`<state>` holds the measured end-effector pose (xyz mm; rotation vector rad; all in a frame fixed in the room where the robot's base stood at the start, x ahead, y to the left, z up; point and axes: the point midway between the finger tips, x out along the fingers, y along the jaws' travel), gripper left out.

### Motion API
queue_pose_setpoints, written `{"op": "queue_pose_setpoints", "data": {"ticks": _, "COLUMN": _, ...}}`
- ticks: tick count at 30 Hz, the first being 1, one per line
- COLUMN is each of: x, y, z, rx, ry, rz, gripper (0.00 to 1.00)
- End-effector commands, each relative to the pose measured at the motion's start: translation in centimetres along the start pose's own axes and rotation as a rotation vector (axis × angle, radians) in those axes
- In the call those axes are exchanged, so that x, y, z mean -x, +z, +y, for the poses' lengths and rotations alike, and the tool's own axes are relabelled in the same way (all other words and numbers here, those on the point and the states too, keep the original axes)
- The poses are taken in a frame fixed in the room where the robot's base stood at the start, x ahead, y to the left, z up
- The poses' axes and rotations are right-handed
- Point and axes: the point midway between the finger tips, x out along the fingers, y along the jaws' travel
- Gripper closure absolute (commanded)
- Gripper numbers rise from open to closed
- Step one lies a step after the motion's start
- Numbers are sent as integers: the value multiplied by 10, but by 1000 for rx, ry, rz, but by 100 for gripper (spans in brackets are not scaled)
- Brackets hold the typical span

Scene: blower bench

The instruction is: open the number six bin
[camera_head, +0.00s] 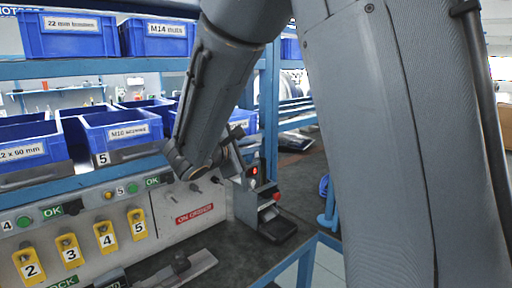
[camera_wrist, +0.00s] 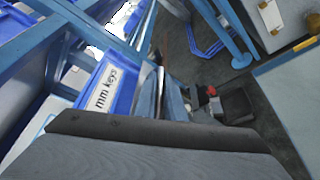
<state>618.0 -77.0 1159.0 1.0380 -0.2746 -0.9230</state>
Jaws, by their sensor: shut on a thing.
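The blue bin right of the number 5 bin (camera_head: 115,132) is mostly hidden behind my arm; a piece of this likely number six bin (camera_head: 243,121) shows with its label. In the wrist view a blue bin labelled "mm keys" (camera_wrist: 104,90) lies just beyond the dark grey body of my gripper. Its number is not visible. My gripper (camera_head: 228,158) is at the shelf's front edge, partly hidden by the arm, and shut on what appears to be that bin's front. The fingertips and the exact contact are hidden.
Below the shelf, the panel (camera_head: 163,224) carries yellow numbered tags, knobs and an "ON ORDER" sign. A grey device with a red button (camera_head: 276,196) stands on the dark bench close to my gripper. Blue shelf posts (camera_head: 270,110) rise behind. More blue bins (camera_head: 68,36) stand above.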

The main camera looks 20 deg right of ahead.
Motion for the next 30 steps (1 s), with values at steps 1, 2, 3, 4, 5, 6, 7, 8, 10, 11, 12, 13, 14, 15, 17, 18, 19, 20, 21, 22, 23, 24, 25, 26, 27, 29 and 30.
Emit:
{"op": "queue_pose_setpoints", "data": {"ticks": 1, "x": 3, "y": 0, "z": -1, "rx": 0, "ry": 2, "rz": 1, "gripper": 100}}
{"op": "queue_pose_setpoints", "data": {"ticks": 2, "x": 4, "y": 0, "z": -2, "rx": 1, "ry": 3, "rz": 3, "gripper": 100}}
{"op": "queue_pose_setpoints", "data": {"ticks": 3, "x": 6, "y": 0, "z": -1, "rx": 1, "ry": 5, "rz": 6, "gripper": 100}}
{"op": "queue_pose_setpoints", "data": {"ticks": 4, "x": 7, "y": 0, "z": -1, "rx": 1, "ry": 6, "rz": 7, "gripper": 100}}
{"op": "queue_pose_setpoints", "data": {"ticks": 5, "x": 7, "y": 0, "z": -1, "rx": 2, "ry": 6, "rz": 8, "gripper": 100}}
{"op": "queue_pose_setpoints", "data": {"ticks": 6, "x": 8, "y": -1, "z": -1, "rx": 2, "ry": 7, "rz": 9, "gripper": 100}}
{"op": "queue_pose_setpoints", "data": {"ticks": 7, "x": 8, "y": -1, "z": -1, "rx": 2, "ry": 7, "rz": 9, "gripper": 100}}
{"op": "queue_pose_setpoints", "data": {"ticks": 8, "x": 8, "y": -1, "z": -1, "rx": 2, "ry": 7, "rz": 9, "gripper": 100}}
{"op": "queue_pose_setpoints", "data": {"ticks": 10, "x": 8, "y": -1, "z": -1, "rx": 2, "ry": 7, "rz": 10, "gripper": 100}}
{"op": "queue_pose_setpoints", "data": {"ticks": 11, "x": 8, "y": -1, "z": -1, "rx": 2, "ry": 7, "rz": 10, "gripper": 100}}
{"op": "queue_pose_setpoints", "data": {"ticks": 12, "x": 8, "y": -1, "z": -1, "rx": 2, "ry": 7, "rz": 10, "gripper": 100}}
{"op": "queue_pose_setpoints", "data": {"ticks": 13, "x": 8, "y": -1, "z": -1, "rx": 2, "ry": 7, "rz": 10, "gripper": 100}}
{"op": "queue_pose_setpoints", "data": {"ticks": 14, "x": 8, "y": -1, "z": -1, "rx": 2, "ry": 7, "rz": 10, "gripper": 89}}
{"op": "queue_pose_setpoints", "data": {"ticks": 15, "x": 8, "y": -1, "z": -1, "rx": 2, "ry": 7, "rz": 10, "gripper": 83}}
{"op": "queue_pose_setpoints", "data": {"ticks": 17, "x": 8, "y": -1, "z": -1, "rx": 2, "ry": 7, "rz": 10, "gripper": 83}}
{"op": "queue_pose_setpoints", "data": {"ticks": 18, "x": 8, "y": -1, "z": -1, "rx": 2, "ry": 7, "rz": 10, "gripper": 83}}
{"op": "queue_pose_setpoints", "data": {"ticks": 19, "x": 8, "y": -1, "z": -1, "rx": 2, "ry": 7, "rz": 10, "gripper": 83}}
{"op": "queue_pose_setpoints", "data": {"ticks": 20, "x": 8, "y": -1, "z": -1, "rx": 2, "ry": 7, "rz": 10, "gripper": 83}}
{"op": "queue_pose_setpoints", "data": {"ticks": 21, "x": 8, "y": -1, "z": -1, "rx": 2, "ry": 7, "rz": 10, "gripper": 83}}
{"op": "queue_pose_setpoints", "data": {"ticks": 22, "x": 8, "y": -1, "z": -1, "rx": 2, "ry": 7, "rz": 10, "gripper": 83}}
{"op": "queue_pose_setpoints", "data": {"ticks": 23, "x": 8, "y": -1, "z": -1, "rx": 2, "ry": 7, "rz": 10, "gripper": 83}}
{"op": "queue_pose_setpoints", "data": {"ticks": 24, "x": 9, "y": -1, "z": -1, "rx": 2, "ry": 7, "rz": 10, "gripper": 83}}
{"op": "queue_pose_setpoints", "data": {"ticks": 25, "x": 10, "y": -1, "z": -1, "rx": 2, "ry": 8, "rz": 11, "gripper": 83}}
{"op": "queue_pose_setpoints", "data": {"ticks": 26, "x": 12, "y": -2, "z": 0, "rx": 2, "ry": 8, "rz": 11, "gripper": 83}}
{"op": "queue_pose_setpoints", "data": {"ticks": 27, "x": 16, "y": -2, "z": 0, "rx": 2, "ry": 9, "rz": 12, "gripper": 83}}
{"op": "queue_pose_setpoints", "data": {"ticks": 29, "x": 23, "y": -2, "z": -1, "rx": 1, "ry": 10, "rz": 12, "gripper": 83}}
{"op": "queue_pose_setpoints", "data": {"ticks": 30, "x": 30, "y": -2, "z": -1, "rx": 1, "ry": 10, "rz": 12, "gripper": 83}}
